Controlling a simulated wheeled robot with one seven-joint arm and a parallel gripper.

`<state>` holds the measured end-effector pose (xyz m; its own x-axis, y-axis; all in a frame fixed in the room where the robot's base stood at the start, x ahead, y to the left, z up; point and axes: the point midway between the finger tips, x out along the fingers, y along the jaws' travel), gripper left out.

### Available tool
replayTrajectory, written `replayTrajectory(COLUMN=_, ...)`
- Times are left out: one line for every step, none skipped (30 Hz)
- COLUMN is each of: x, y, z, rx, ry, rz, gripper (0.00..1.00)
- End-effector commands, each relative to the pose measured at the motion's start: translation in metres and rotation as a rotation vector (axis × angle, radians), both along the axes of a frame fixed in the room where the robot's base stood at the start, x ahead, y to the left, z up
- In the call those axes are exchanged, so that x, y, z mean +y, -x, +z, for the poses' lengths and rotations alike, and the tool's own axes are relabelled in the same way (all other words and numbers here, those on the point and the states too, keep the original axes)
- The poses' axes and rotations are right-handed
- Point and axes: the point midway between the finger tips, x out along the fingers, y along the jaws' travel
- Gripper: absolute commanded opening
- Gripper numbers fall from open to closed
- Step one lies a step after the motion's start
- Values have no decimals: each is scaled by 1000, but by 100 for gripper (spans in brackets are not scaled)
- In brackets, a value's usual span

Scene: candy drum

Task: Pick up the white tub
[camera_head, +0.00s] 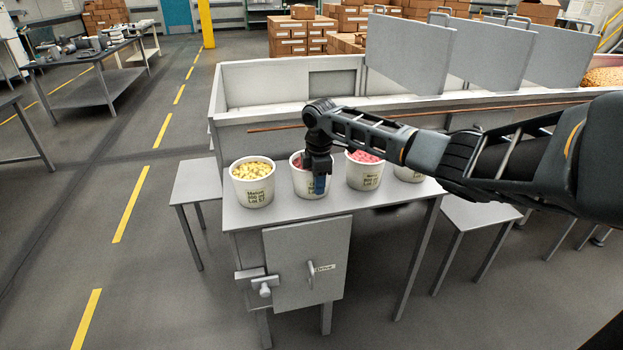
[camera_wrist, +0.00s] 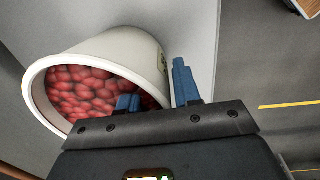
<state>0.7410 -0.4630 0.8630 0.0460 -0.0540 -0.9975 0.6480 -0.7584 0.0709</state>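Several white tubs stand in a row on a grey table. The one under my gripper (camera_head: 318,183) is a white tub (camera_head: 302,184) holding red candies; it is second from the left and upright. In the wrist view the same tub (camera_wrist: 112,43) fills the left side, with its red candies (camera_wrist: 88,92) showing. My gripper is open, its blue fingers (camera_wrist: 155,84) apart and straddling the tub's wall, one over the inside and one outside. Whether either finger touches the wall cannot be told. The gripper hides part of the tub in the head view.
A tub of yellow candies (camera_head: 252,190) stands to the left, one of pink candies (camera_head: 363,175) close on the right, and another tub (camera_head: 408,174) beyond, partly behind my arm. A long grey trough (camera_head: 240,118) with upright panels (camera_head: 408,58) runs behind the table (camera_head: 300,212).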

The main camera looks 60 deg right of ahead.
Motion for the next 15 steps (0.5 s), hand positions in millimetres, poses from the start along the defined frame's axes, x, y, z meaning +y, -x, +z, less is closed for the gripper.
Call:
replayTrajectory(x=0, y=0, z=0, rx=0, ry=0, rz=0, gripper=33)
replayTrajectory(x=0, y=0, z=0, rx=0, ry=0, rz=0, gripper=33)
replayTrajectory(x=0, y=0, z=0, rx=0, ry=0, rz=0, gripper=31)
replayTrajectory(x=0, y=0, z=0, rx=0, ry=0, rz=0, gripper=28)
replayTrajectory(x=0, y=0, z=0, rx=0, ry=0, rz=0, gripper=25)
replayTrajectory(x=0, y=0, z=0, rx=0, ry=0, rz=0, gripper=21)
replayTrajectory(x=0, y=0, z=0, rx=0, ry=0, rz=0, gripper=18)
replayTrajectory(x=0, y=0, z=0, rx=0, ry=0, rz=0, gripper=15)
replayTrajectory(x=0, y=0, z=0, rx=0, ry=0, rz=0, gripper=12)
replayTrajectory(x=0, y=0, z=0, rx=0, ry=0, rz=0, gripper=9)
replayTrajectory(x=0, y=0, z=0, rx=0, ry=0, rz=0, gripper=6)
replayTrajectory(x=0, y=0, z=0, rx=0, ry=0, rz=0, gripper=2)
replayTrajectory(x=0, y=0, z=0, rx=0, ry=0, rz=0, gripper=0)
replayTrajectory(x=0, y=0, z=0, rx=0, ry=0, rz=0, gripper=0)
replayTrajectory(x=0, y=0, z=0, rx=0, ry=0, rz=0, gripper=0)
